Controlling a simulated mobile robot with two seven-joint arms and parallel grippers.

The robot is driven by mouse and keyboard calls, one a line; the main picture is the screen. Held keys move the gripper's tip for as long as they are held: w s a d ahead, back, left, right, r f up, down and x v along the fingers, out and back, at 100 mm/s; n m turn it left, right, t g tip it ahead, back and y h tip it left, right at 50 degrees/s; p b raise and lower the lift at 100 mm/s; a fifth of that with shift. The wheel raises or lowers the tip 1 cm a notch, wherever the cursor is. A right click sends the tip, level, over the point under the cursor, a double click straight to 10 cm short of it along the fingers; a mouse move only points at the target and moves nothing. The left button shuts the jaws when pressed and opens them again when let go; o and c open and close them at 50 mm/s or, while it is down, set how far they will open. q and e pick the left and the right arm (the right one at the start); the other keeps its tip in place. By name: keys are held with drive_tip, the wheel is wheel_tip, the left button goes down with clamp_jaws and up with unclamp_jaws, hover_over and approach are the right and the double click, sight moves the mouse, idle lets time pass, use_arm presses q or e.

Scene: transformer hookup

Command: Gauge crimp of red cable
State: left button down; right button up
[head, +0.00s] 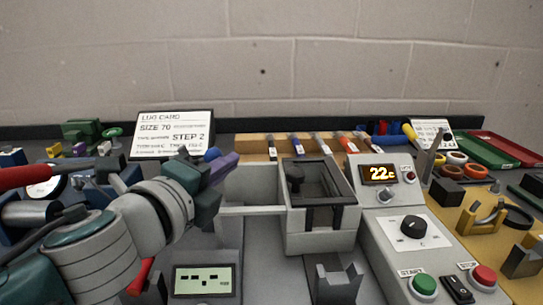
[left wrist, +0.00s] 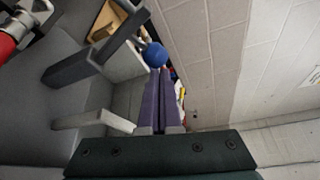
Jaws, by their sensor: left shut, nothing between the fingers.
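My left gripper (head: 222,168) reaches in from the left, its purple fingers pressed together and empty. They also show shut in the left wrist view (left wrist: 165,100). A blue ball knob (head: 212,154) is right beside the fingers; it shows larger in the left wrist view (left wrist: 155,54). Whether they touch I cannot tell. A thick red cylinder (head: 25,175) at the far left may be part of the red cable; no crimp or gauge can be made out on it. My right gripper is not in view.
A grey box machine (head: 320,232) stands mid-bench. Right of it is a control panel (head: 395,240) with display, dial and green and red buttons. A lug card (head: 172,135) stands behind my left arm. A wooden rack (head: 258,147) stands behind, with green and red trays at right.

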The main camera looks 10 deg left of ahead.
use_arm(q)
drive_tip(key=shift+a, duration=0.1)
use_arm(e)
drive_tip(key=shift+f, duration=0.15)
use_arm(q)
drive_tip(key=shift+s+a+r+n+b, duration=0.15)
drive_tip(key=shift+n+b, duration=0.15)
drive_tip(key=shift+b, duration=0.2)
use_arm(e)
drive_tip(key=shift+f, duration=0.25)
